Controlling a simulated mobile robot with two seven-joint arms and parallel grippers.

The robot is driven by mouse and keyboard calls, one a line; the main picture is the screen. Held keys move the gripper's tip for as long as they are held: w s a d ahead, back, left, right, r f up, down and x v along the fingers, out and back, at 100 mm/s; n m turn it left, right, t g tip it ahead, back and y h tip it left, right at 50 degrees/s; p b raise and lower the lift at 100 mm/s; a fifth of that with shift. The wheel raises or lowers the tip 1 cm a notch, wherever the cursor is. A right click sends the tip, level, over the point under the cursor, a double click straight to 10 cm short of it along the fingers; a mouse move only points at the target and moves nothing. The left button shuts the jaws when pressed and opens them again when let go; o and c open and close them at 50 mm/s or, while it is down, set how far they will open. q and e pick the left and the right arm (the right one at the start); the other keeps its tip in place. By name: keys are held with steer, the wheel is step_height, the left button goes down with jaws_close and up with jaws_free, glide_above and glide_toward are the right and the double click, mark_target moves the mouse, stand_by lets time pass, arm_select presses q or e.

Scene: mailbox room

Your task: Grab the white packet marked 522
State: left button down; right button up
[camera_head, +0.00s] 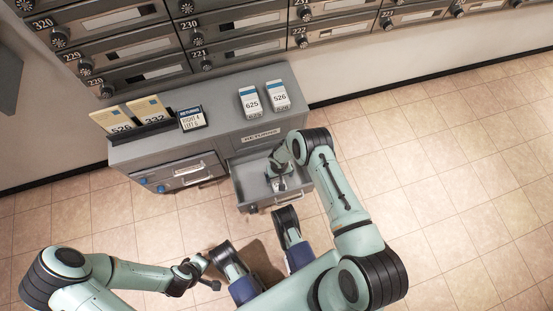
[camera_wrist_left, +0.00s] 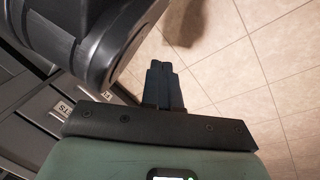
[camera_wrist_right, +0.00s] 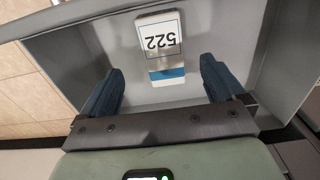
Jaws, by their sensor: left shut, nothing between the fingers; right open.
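The white packet marked 522 (camera_wrist_right: 160,42) lies in the open drawer (camera_wrist_right: 225,30), with a blue band at its near end in the right wrist view. My right gripper (camera_wrist_right: 158,82) is open, its two dark blue fingers apart on either side of the packet's near end, not visibly touching it. In the head view my right gripper (camera_head: 278,182) reaches down into the drawer (camera_head: 245,186) and mostly hides the packet. My left gripper (camera_head: 212,285) is low at the left, away from the cabinet; its fingers are shut and empty in the left wrist view (camera_wrist_left: 164,84).
Packets marked 625 (camera_head: 250,101) and 526 (camera_head: 279,95) stand on the grey cabinet top (camera_head: 225,120). Envelopes marked 526 (camera_head: 112,122) and 332 (camera_head: 150,112) stand in a slot beside a dark sign (camera_head: 191,118). Mailboxes (camera_head: 240,30) line the wall. Tiled floor (camera_head: 440,180) is clear at right.

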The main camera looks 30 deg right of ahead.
mark_target(278, 182)
step_height(278, 182, down, 3)
steer(key=shift+f+b, duration=0.1)
steer(key=shift+b, duration=0.35)
steer(key=f+b, duration=0.1)
steer(key=f, duration=0.1)
steer(key=f+b, duration=0.1)
steer(key=f, duration=0.2)
steer(key=shift+a+b, duration=0.2)
steer(key=shift+b, duration=0.15)
steer(key=shift+f, duration=0.35)
arm_select(q)
steer(key=s+a+f+g, duration=0.1)
steer(key=s+f+g, duration=0.2)
steer(key=s+f, duration=0.2)
steer(key=s, duration=0.3)
steer(key=shift+n, duration=0.3)
arm_select(e)
steer(key=c, duration=1.1)
